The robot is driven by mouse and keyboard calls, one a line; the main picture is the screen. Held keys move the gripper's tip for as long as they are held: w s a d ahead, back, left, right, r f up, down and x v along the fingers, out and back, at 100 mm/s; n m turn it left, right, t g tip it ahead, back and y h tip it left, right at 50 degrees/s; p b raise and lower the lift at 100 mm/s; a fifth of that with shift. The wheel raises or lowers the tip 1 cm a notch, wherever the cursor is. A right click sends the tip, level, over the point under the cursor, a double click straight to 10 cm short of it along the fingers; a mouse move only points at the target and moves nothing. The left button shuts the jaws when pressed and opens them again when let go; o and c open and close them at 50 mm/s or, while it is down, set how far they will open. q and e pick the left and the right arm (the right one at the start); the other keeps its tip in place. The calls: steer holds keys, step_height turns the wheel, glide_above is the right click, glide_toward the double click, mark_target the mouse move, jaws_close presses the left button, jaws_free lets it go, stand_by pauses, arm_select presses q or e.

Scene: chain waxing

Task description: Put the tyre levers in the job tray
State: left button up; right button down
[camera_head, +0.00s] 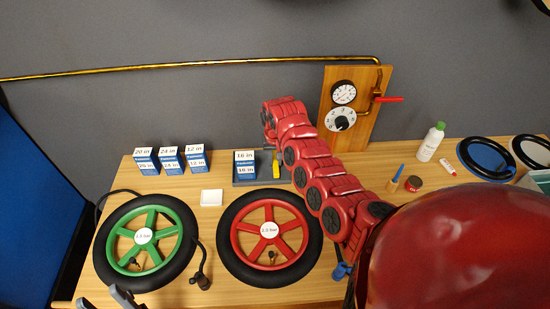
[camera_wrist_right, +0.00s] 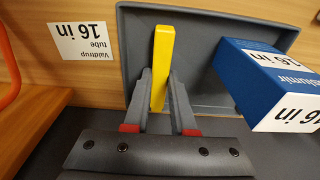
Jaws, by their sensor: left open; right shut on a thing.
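A yellow tyre lever (camera_head: 277,166) is at the right part of the grey job tray (camera_head: 237,184). In the right wrist view my right gripper (camera_wrist_right: 160,95) is shut on this yellow lever (camera_wrist_right: 162,50), which stands out over the tray floor (camera_wrist_right: 205,65). I cannot tell whether the lever touches the tray. In the head view my right arm hides that gripper. My left gripper (camera_head: 104,299) is open and empty at the lower left edge, in front of the green wheel. A small blue thing (camera_head: 342,270) lies partly hidden beside my arm; I cannot tell what it is.
A blue 16 in box (camera_head: 245,166) stands in the tray. Blue boxes (camera_head: 170,160) stand to its left, with a white card (camera_head: 211,197) in front. A green wheel (camera_head: 145,236) and a red wheel (camera_head: 269,230) fill the front. A gauge board (camera_head: 353,105) stands behind.

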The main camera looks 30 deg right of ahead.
steer(key=shift+f, duration=0.3)
steer(key=shift+f, duration=0.2)
steer(key=c, duration=0.7)
jaws_free()
steer(key=shift+c, duration=0.2)
steer(key=shift+r, duration=0.1)
